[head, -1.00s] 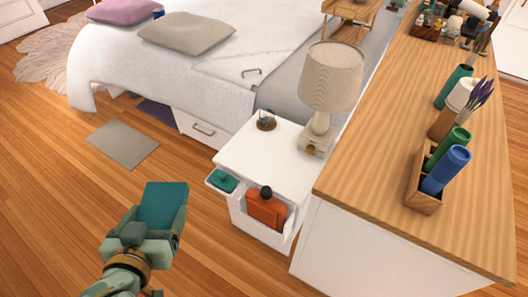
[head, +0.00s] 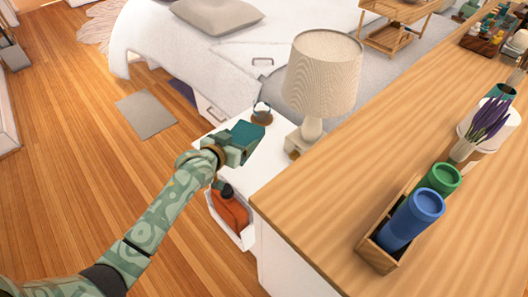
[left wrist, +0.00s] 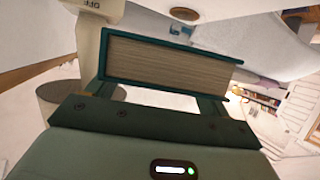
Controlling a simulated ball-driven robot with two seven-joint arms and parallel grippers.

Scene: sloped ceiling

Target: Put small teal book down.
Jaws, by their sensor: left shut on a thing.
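The small teal book (head: 247,134) is held in my left gripper (head: 235,148), over the white nightstand (head: 270,160). In the left wrist view the book (left wrist: 165,65) shows its pale page edges between teal covers, with the gripper's fingers on either side. The gripper is shut on it. I cannot tell whether the book touches the nightstand top. My right gripper is not in view.
A lamp (head: 322,75) stands at the nightstand's back right, and a small glass item (head: 261,112) sits just behind the book. An open lower drawer holds an orange thing (head: 230,209). A wooden dresser (head: 360,175) stands right; the bed (head: 170,50) is behind.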

